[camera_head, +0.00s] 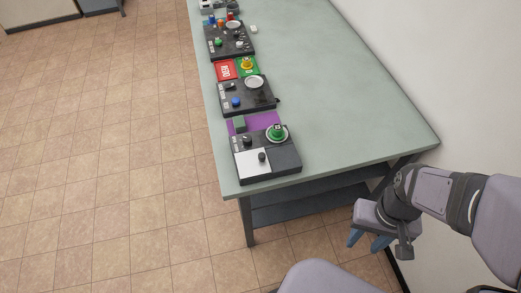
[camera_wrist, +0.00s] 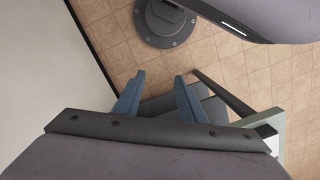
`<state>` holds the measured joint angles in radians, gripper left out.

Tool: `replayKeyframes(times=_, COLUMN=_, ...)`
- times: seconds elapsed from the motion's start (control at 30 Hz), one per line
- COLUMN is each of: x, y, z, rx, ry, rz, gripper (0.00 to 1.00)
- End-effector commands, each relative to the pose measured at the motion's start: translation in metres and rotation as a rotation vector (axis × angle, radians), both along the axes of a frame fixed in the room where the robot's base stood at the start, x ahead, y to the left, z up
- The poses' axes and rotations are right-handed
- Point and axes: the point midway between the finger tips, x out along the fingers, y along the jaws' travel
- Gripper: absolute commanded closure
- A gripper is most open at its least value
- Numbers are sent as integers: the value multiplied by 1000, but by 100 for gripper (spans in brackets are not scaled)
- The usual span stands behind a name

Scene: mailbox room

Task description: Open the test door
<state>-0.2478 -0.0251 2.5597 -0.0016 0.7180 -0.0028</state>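A dark control box (camera_head: 285,160) sits at the near end of the table. A white panel (camera_head: 248,166) with a dark knob (camera_head: 262,157) is on its near left part; it may be the test door, but no label is readable. The panel looks flat and closed. A green round part (camera_head: 277,132) stands on the box's far right. My gripper (camera_head: 368,241) is right of the table's near end, low and well apart from the box. In the wrist view its blue fingers (camera_wrist: 159,82) are spread with nothing between them.
The green-grey table (camera_head: 340,100) has a clear right half. More dark boxes, such as one with a blue button (camera_head: 247,97), line its left edge. A lower shelf (camera_head: 310,205) is under the table. A white wall (camera_head: 450,60) is close on the right.

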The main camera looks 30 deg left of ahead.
Motion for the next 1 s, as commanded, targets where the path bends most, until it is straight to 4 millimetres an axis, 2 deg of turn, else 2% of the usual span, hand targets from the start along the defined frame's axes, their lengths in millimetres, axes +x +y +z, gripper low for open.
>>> replayKeyframes(times=0.03, x=-12, y=12, z=-3, rx=-15, ry=52, rz=76, gripper=63)
replayKeyframes(times=0.07, x=-15, y=19, z=-5, rx=-23, ry=73, rz=118, gripper=63)
replayKeyframes(times=0.17, x=-13, y=52, z=-12, rx=-43, ry=110, rz=259, gripper=63)
replayKeyframes(times=0.27, x=0, y=96, z=-19, rx=-52, ry=109, rz=391, gripper=63)
replayKeyframes(times=0.43, x=23, y=183, z=-32, rx=-44, ry=79, rz=582, gripper=63)
replayKeyframes(times=0.6, x=48, y=261, z=-34, rx=-4, ry=28, rz=751, gripper=63)
replayKeyframes(times=0.73, x=82, y=307, z=-19, rx=43, ry=-35, rz=854, gripper=63)
replayKeyframes(times=0.83, x=107, y=337, z=10, rx=83, ry=-100, rz=943, gripper=63)
replayKeyframes(times=0.93, x=122, y=356, z=36, rx=105, ry=-140, rz=1054, gripper=63)
replayKeyframes(times=1.0, x=121, y=356, z=41, rx=102, ry=-125, rz=1135, gripper=63)
